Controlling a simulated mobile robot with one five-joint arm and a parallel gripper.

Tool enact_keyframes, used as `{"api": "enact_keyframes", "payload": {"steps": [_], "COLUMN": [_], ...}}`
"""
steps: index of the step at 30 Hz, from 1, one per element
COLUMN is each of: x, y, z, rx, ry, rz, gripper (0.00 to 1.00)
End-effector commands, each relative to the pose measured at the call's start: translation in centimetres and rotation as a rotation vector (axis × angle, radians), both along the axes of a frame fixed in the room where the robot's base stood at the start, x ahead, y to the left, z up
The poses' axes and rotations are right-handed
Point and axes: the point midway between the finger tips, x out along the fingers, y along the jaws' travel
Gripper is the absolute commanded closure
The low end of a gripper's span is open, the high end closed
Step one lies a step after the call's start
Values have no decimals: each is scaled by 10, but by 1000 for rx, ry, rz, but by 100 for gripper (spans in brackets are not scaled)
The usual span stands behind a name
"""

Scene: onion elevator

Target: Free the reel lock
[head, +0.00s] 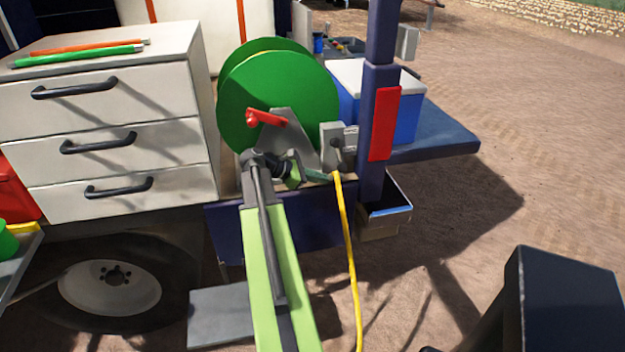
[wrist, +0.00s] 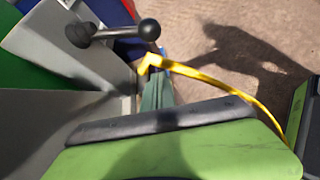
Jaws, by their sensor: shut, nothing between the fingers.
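The green reel (head: 280,92) stands on the deck beside the drawers, with a grey bracket (head: 290,128) and a red handle (head: 266,119) on its front. In the wrist view a black lever with a ball knob (wrist: 149,30) sticks out from a grey plate (wrist: 50,38) beside the green reel (wrist: 25,105). It looks like the reel lock; I cannot pick it out surely in the head view. My gripper (head: 318,176) is shut and empty, low in front of the bracket. In the wrist view its teal tip (wrist: 157,90) lies below the knob, apart from it in the picture.
A yellow hose (head: 348,250) hangs down just right of my gripper. A small grey box (head: 332,155) and a dark post with a red panel (head: 383,125) stand to the right. White drawers (head: 110,120) stand on the left. Open ground lies right.

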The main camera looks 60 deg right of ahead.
Motion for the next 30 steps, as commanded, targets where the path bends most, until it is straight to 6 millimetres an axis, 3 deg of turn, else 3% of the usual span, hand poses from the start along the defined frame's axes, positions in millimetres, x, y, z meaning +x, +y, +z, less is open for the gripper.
{"api": "enact_keyframes", "payload": {"steps": [1, 5, 7, 12, 26, 30], "x": [-7, -23, -27, -32, -32, -16], "y": [-8, -25, -24, -22, -21, -12], "z": [-12, -25, 2, 19, 20, 27], "rx": [-1, 0, -1, 0, 1, 35], "ry": [-1, 0, 0, -1, 1, 31], "rz": [-2, -1, 1, 1, 3, 30], "gripper": [100, 100, 100, 100, 100, 100]}}
